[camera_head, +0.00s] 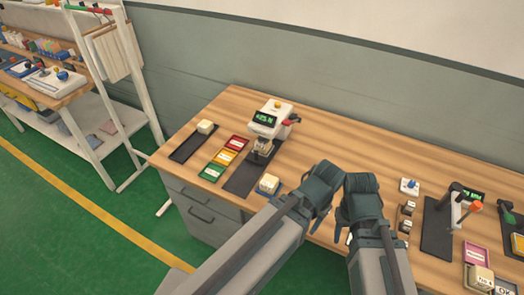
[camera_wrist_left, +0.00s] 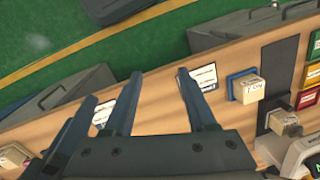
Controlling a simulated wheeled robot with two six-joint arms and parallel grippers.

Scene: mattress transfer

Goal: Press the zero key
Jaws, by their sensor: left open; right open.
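I cannot tell which part is the zero key; no such label is readable. A white device (camera_head: 268,118) with a green-lit display and a yellow top knob stands at the back left of the table. A cream block (camera_head: 268,184) on a blue base sits near the front edge; its lettering is unclear in the left wrist view (camera_wrist_left: 247,90). My left gripper (camera_head: 318,188) is right of that block, fingertips hidden in the head view; the left wrist view shows its fingers (camera_wrist_left: 160,95) apart and empty. My right gripper (camera_head: 361,195) is open beside it, its fingertips unclear.
Red, yellow and green trays (camera_head: 224,158) and a black tray (camera_head: 194,141) lie at the left. A black stand (camera_head: 437,228) with an orange knob, small blocks (camera_head: 407,208) and a pink tray (camera_head: 475,253) are at the right. The wooden table (camera_head: 350,145) is clear behind my grippers.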

